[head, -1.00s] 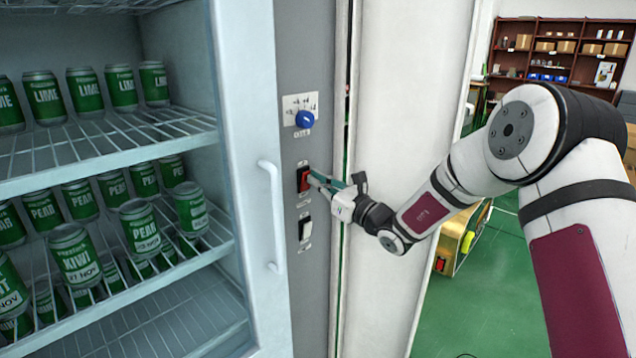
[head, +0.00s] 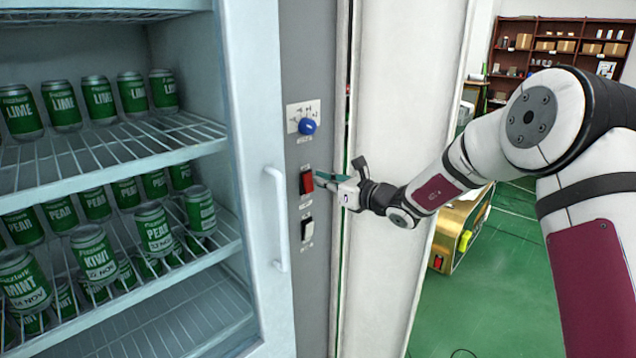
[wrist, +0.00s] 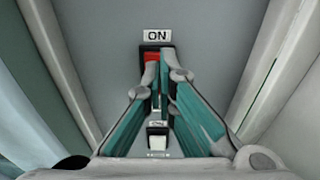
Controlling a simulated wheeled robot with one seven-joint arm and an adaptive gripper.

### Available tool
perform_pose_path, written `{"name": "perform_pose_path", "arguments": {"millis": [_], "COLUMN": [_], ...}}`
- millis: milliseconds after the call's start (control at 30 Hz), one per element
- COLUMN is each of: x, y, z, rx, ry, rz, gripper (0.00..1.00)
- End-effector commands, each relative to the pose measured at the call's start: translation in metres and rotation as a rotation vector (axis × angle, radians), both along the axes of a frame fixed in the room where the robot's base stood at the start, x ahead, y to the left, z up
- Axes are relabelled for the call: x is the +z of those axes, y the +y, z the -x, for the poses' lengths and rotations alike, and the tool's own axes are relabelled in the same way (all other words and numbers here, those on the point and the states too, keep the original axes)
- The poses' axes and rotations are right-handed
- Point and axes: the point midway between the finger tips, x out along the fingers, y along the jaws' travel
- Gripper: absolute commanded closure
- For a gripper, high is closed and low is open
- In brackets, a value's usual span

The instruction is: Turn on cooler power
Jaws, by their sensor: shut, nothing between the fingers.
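The red rocker switch (head: 306,182) sits on the grey control panel beside the cooler door. In the wrist view the red switch (wrist: 151,58) lies under an "ON" label (wrist: 157,35), partly hidden by my fingertips. My gripper (head: 316,175) is shut and empty, its green-sided fingers pointing at the red switch. In the wrist view its fingertips (wrist: 157,68) overlap the switch's lower right part; I cannot tell whether they touch it. The cooler (head: 250,200) holds several green cans.
A white rocker switch (head: 307,229) sits below the red one. A blue knob (head: 307,126) is above it. The door handle (head: 277,218) stands out to the left of the panel. A white upright panel (head: 400,90) is on the right, close to my arm.

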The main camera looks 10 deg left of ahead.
Motion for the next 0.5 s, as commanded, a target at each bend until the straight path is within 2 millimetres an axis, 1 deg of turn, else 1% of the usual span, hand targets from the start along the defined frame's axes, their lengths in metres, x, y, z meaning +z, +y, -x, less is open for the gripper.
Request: {"name": "perform_pose_path", "arguments": {"millis": [33, 67, 100, 300, 500], "x": [0.001, 0.001, 0.002, 0.005, 0.008], "y": [-0.009, -0.014, -0.022, -0.057, -0.081], "z": [0.0, 0.0, 0.007, 0.034, 0.053], "rx": [-0.003, -0.004, -0.003, -0.004, -0.004], "ry": [0.002, 0.004, 0.004, 0.006, 0.006], "rz": [0.002, 0.004, 0.004, 0.005, 0.007], "gripper": [1.0, 1.0, 1.0, 1.0, 1.0]}}
